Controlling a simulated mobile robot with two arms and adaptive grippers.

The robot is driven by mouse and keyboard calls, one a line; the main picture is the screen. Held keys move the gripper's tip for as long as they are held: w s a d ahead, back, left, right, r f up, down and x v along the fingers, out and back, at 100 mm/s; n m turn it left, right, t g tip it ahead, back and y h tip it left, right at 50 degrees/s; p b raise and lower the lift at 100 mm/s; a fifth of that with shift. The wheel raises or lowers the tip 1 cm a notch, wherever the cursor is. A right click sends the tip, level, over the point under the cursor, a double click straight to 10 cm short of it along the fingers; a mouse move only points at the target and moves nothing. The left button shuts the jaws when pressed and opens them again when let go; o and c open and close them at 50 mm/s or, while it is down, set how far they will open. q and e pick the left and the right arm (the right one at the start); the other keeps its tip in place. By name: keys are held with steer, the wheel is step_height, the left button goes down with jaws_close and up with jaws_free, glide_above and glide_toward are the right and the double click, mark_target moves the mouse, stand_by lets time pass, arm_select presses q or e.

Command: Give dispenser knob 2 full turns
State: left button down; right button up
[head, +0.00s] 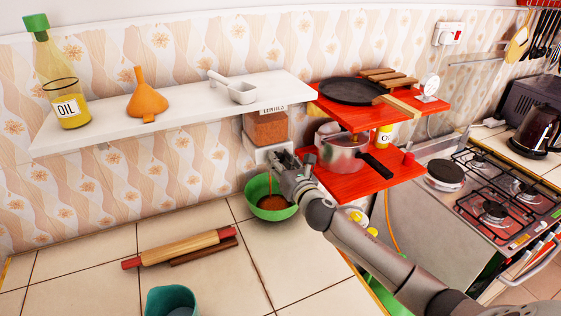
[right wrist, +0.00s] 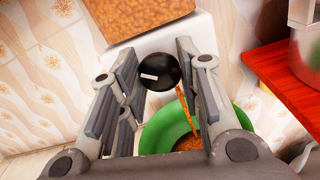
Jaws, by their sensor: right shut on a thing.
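In the head view my right gripper (head: 280,160) hides the knob. A thin stream of lentils (right wrist: 190,108) falls into the green bowl (head: 261,188), which holds some lentils. My left gripper is not in view.
The white shelf (head: 190,112) carries an oil bottle (head: 68,95), an orange funnel and a white scoop. Red shelves (head: 372,182) with pans stand close to the right of my right gripper. A rolling pin (head: 180,248) lies on the otherwise fairly clear tiled counter.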

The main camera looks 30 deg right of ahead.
steer(key=m, duration=0.7)
steer(key=shift+m, duration=0.4)
steer(key=m, duration=0.3)
steer(key=shift+m, duration=0.3)
steer(key=m, duration=0.3)
steer(key=shift+m+p, duration=0.3)
steer(key=shift+p, duration=0.1)
steer(key=m, duration=0.3)
steer(key=shift+m, duration=0.4)
steer(key=m+p, duration=0.1)
steer(key=m, duration=0.2)
steer(key=shift+m, duration=0.3)
steer(key=m+p, duration=0.1)
steer(key=m, duration=0.5)
steer(key=shift+m, duration=0.3)
